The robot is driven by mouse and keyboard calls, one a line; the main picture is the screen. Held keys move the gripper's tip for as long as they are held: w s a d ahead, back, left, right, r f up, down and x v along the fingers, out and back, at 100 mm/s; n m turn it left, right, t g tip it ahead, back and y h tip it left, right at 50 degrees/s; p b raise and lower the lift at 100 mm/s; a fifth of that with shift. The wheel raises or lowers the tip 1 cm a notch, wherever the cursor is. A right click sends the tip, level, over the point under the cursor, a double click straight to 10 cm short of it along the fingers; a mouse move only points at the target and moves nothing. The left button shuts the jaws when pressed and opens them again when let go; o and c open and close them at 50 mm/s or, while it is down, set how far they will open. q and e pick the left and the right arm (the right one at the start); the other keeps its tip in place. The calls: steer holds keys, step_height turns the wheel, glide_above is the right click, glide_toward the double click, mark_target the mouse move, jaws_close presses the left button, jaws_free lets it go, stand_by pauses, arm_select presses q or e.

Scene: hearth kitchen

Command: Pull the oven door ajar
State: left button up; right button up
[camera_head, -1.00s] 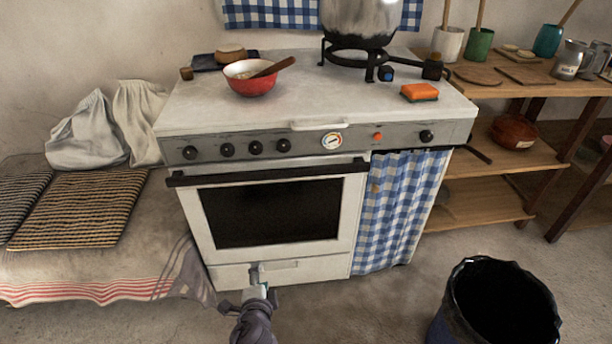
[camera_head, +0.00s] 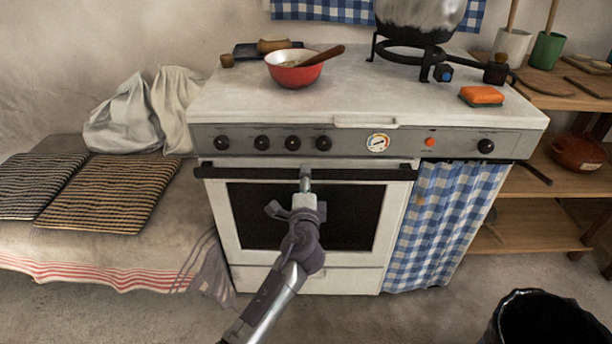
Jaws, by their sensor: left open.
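The white stove stands ahead, and its oven door (camera_head: 239,248) with a dark window looks shut. The dark bar handle (camera_head: 255,173) runs along the door's top edge, below the knobs. My left gripper (camera_head: 306,176) is open, its tip in front of the middle of the handle. I cannot tell whether it touches the bar. My left arm hides part of the window and the lower door. My right gripper is out of view.
On the stove top are a red bowl (camera_head: 292,75) with a wooden spoon, an orange sponge (camera_head: 481,96) and a large pot (camera_head: 418,22) on a burner. A dark bin (camera_head: 545,322) stands on the floor at the lower right. A cloth-covered bench (camera_head: 110,255) is at left.

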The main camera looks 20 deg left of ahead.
arm_select(q)
steer(key=shift+x, duration=1.6)
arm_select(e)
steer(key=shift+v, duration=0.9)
arm_select(q)
jaws_close()
